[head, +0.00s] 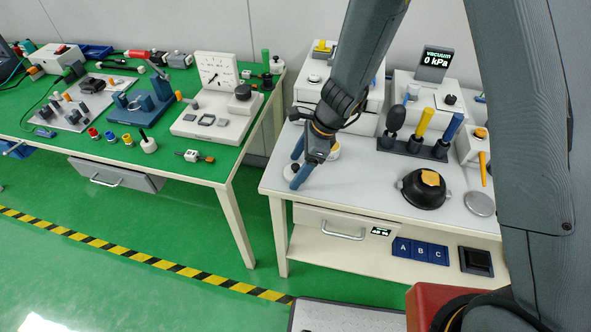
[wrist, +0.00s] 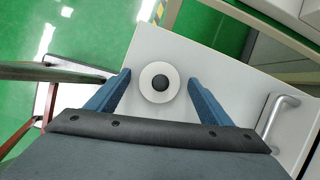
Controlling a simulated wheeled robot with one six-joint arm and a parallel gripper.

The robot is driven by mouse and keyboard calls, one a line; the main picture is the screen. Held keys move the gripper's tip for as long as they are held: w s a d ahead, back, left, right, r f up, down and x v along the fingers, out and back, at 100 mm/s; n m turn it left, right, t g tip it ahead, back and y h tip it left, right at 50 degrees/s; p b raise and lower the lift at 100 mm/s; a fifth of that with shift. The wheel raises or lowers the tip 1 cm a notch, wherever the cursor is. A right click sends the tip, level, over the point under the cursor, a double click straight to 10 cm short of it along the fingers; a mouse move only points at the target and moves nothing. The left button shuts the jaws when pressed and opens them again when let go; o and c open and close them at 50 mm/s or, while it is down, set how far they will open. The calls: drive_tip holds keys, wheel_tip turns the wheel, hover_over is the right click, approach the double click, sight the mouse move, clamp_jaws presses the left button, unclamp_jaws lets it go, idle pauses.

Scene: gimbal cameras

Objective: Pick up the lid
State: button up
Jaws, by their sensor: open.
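A round white lid with a black knob (wrist: 173,92) lies on the white table top near its corner. In the wrist view it sits between the two blue fingers of my gripper (wrist: 159,79), with a gap on each side. My gripper (head: 296,168) is open and holds nothing. In the head view it is over the left front part of the right-hand table (head: 375,190), and its fingers hide most of the lid. I cannot tell the exact height of the fingers above the lid.
A black bowl (head: 424,195) with an orange piece in it and a grey disc (head: 480,203) stand to the right. A rack (head: 412,149) of upright tools is behind them. A drawer handle (head: 345,236) juts from the table front. A green-topped bench (head: 100,150) stands left.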

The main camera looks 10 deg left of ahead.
drive_tip(key=shift+c, duration=0.3)
drive_tip(key=c, duration=1)
drive_tip(key=shift+r, duration=0.1)
drive_tip(key=shift+c, duration=0.2)
